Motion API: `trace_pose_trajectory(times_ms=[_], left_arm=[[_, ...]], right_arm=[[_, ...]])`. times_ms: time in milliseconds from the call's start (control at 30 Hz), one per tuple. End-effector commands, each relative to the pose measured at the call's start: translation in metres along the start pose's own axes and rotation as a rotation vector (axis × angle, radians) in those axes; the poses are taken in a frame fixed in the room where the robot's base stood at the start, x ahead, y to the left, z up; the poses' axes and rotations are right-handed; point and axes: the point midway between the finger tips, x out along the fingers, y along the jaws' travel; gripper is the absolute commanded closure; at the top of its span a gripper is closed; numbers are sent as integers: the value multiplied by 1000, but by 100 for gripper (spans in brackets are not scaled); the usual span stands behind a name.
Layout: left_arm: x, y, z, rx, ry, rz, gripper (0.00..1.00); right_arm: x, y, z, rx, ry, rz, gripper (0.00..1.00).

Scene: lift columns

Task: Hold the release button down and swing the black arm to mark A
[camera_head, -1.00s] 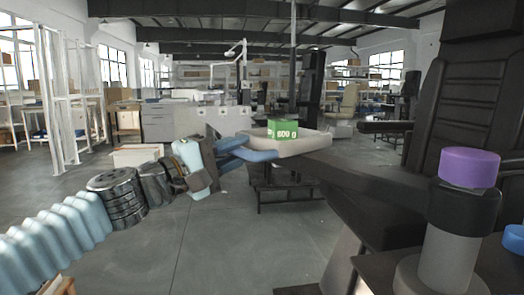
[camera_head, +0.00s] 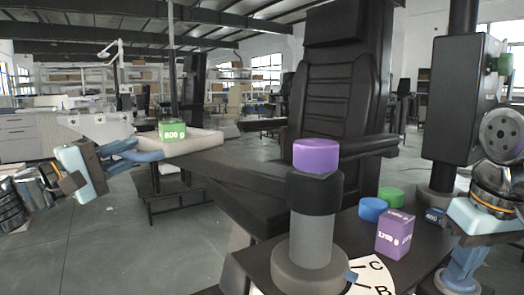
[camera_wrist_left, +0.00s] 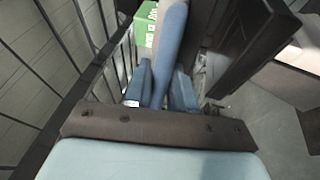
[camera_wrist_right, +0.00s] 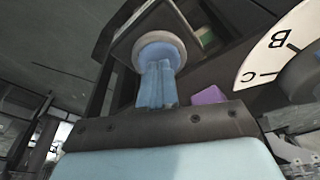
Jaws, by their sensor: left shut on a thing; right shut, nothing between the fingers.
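The black arm (camera_head: 255,172) runs left from a grey post with a black collar and purple cap (camera_head: 316,155) to a pale tray (camera_head: 205,146) holding a green weight box (camera_head: 172,130). My left gripper (camera_head: 137,152) is shut on a blue handle at the tray end; the handle also shows between its fingers in the left wrist view (camera_wrist_left: 166,52). The white dial (camera_head: 378,268) shows marks B and C; mark A is not visible. My right gripper (camera_head: 457,284) is shut, fingertips down at a blue button in a pale ring (camera_wrist_right: 158,50); contact and pressing cannot be told.
A black chair (camera_head: 340,95) stands behind. A black column unit (camera_head: 455,100) rises at the right. Open floor lies at the left.

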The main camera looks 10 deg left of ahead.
Motion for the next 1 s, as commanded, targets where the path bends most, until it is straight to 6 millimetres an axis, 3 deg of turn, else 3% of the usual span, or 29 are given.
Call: trace_pose_trajectory(times_ms=[500,733,1000], left_arm=[[80,-13,-20,-37,-226,-1,100],[103,-15,-20,-47,-294,4,100],[115,-18,-20,-55,-336,7,100]], right_arm=[[1,0,0,0,-2,0,100],[0,0,0,0,-1,0,100],[0,0,0,0,-1,0,100]])
